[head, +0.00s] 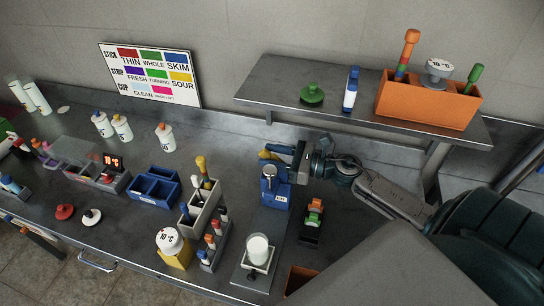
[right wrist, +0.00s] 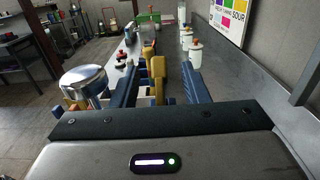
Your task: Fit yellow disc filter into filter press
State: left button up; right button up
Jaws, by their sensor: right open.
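My right gripper (head: 268,157) reaches in from the right at the blue filter press (head: 281,201), just behind its silver top. In the right wrist view its two blue fingers (right wrist: 160,84) stand apart, open. A yellow piece (head: 265,153) shows at the fingertips, seemingly the disc filter, partly hidden by the gripper. In the wrist view, yellow (right wrist: 157,68) shows between the fingers; I cannot tell whether all of it is the filter or partly a handle behind. A silver dome (right wrist: 85,80), seemingly the press top, is left of the fingers. My left gripper is not in view.
A rack of tools (head: 203,207) stands left of the press. A white cup (head: 258,249) is in front, and a black holder (head: 311,222) is to the right. A metal shelf (head: 265,96) with an orange box (head: 425,105) overhangs behind. The bench behind the rack is partly clear.

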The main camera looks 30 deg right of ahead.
jog(key=shift+w+a, duration=0.1)
grip_shut()
jog(key=shift+r, duration=0.1)
dwell(0.3)
